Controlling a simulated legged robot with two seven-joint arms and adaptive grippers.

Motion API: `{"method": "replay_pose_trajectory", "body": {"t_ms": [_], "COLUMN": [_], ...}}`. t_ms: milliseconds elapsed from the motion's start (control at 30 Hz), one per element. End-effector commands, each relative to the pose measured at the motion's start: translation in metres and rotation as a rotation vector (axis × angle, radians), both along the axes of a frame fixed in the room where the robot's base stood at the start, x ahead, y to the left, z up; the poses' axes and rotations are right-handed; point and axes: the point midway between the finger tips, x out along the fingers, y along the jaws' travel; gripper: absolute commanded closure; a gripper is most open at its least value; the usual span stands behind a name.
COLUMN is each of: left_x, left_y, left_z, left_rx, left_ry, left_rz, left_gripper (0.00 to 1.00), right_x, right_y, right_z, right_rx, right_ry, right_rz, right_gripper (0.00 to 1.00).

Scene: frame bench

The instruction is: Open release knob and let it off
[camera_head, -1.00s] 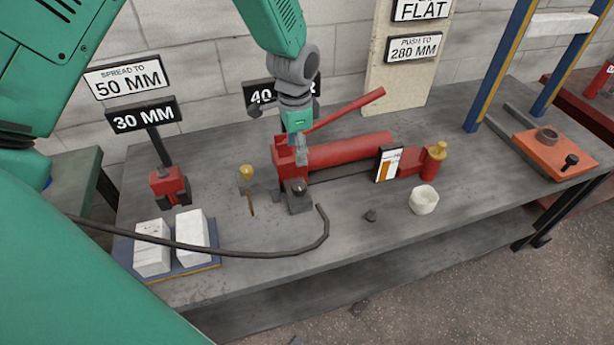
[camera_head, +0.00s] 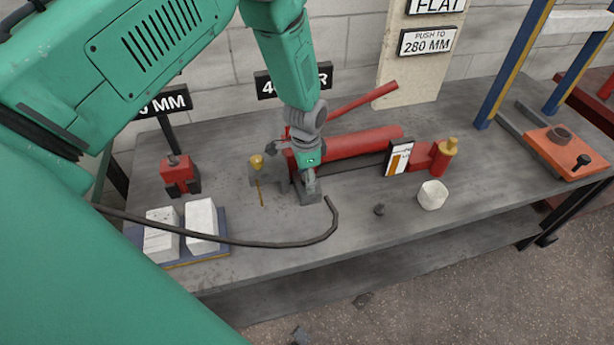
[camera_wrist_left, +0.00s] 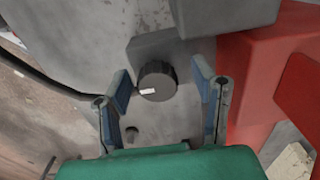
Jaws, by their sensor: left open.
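The release knob (camera_wrist_left: 157,81) is a dark round ribbed knob with a white mark, seen in the left wrist view on a grey block of the red hand pump. My left gripper (camera_wrist_left: 160,84) is open, with one blue-padded finger on each side of the knob and visible gaps to it. In the head view my left gripper (camera_head: 308,188) is over the front end of the pump and hides the knob. The red pump body (camera_head: 360,144) lies along the bench with its red lever (camera_head: 360,102) raised. My right gripper is not in view.
A brass-capped red cylinder (camera_head: 444,156) and a white roll (camera_head: 432,195) are to the right. A black hose (camera_head: 270,243) curves across the front. A red spreader tool (camera_head: 178,175) and white blocks (camera_head: 201,224) are to the left.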

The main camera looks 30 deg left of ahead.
Motion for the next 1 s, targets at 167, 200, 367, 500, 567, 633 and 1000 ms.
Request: {"method": "replay_pose_trajectory", "body": {"t_ms": [167,200,367,500,567,633,1000], "left_x": [0.0002,0.0003,0.0016,0.0023,0.0027,0.0032,0.0050], "left_y": [-0.0012,-0.0016,-0.0017,-0.0017,-0.0019,-0.0022,-0.0033], "left_z": [0.0009,0.0011,0.0018,0.0022,0.0024,0.0027,0.0041], "left_rx": [0.001,0.002,0.002,0.000,-0.001,-0.001,0.000], "left_ry": [-0.001,-0.001,-0.003,-0.006,-0.007,-0.008,-0.013], "left_rz": [-0.001,-0.001,-0.001,0.008,0.019,0.041,0.295], "left_gripper": [0.76,0.90,0.96,0.96,0.96,0.96,0.96], "right_x": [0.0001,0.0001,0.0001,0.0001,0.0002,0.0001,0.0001], "right_y": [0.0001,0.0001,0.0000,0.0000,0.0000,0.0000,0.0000], "right_z": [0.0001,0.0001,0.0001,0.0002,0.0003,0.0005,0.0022], "right_rx": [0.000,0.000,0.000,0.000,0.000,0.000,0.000], "right_ry": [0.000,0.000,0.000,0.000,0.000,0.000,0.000], "right_rz": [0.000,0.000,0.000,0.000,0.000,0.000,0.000], "right_gripper": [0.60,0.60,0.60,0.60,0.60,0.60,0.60]}}
